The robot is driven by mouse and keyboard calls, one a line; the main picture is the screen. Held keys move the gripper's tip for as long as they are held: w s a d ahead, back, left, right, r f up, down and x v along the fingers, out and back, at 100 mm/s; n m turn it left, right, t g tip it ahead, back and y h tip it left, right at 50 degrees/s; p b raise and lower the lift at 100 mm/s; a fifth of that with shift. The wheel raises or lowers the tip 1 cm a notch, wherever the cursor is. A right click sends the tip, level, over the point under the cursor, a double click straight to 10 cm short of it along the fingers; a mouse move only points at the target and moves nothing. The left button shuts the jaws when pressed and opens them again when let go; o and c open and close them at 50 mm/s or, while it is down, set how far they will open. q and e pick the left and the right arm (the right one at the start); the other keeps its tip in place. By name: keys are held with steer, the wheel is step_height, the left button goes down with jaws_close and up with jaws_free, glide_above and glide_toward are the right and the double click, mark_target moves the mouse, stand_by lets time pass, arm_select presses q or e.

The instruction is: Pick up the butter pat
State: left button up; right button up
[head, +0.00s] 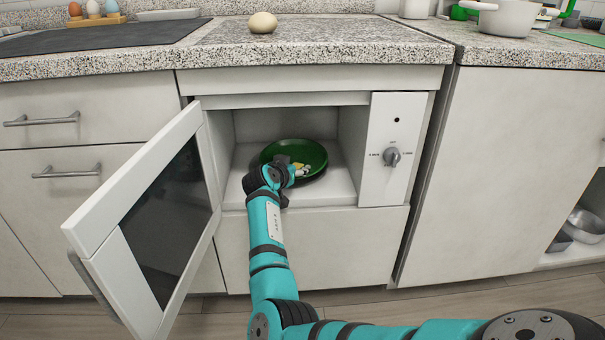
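A green plate (312,151) sits inside the open microwave. A small yellow piece, which looks like the butter pat (298,166), shows on the plate's left part. It is small and partly hidden by my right gripper (301,171). My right arm comes in from the lower right and reaches into the microwave. Its gripper is over the near left part of the plate, at the yellow piece. The fingers are too small and covered to tell whether they are open or touch it. My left gripper is not in view.
The microwave door (148,215) stands open to the left of my arm. The control panel (394,150) with a knob bounds the opening on the right. The stone counter (320,43) lies above, with a round beige item (262,22) on it. A pot (507,16) stands farther right.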

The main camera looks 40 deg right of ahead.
steer(key=shift+d+f, duration=0.1)
steer(key=shift+f, duration=0.3)
steer(key=shift+c, duration=0.5)
steer(key=c, duration=0.8)
steer(key=shift+f, duration=0.1)
steer(key=shift+s, duration=0.1)
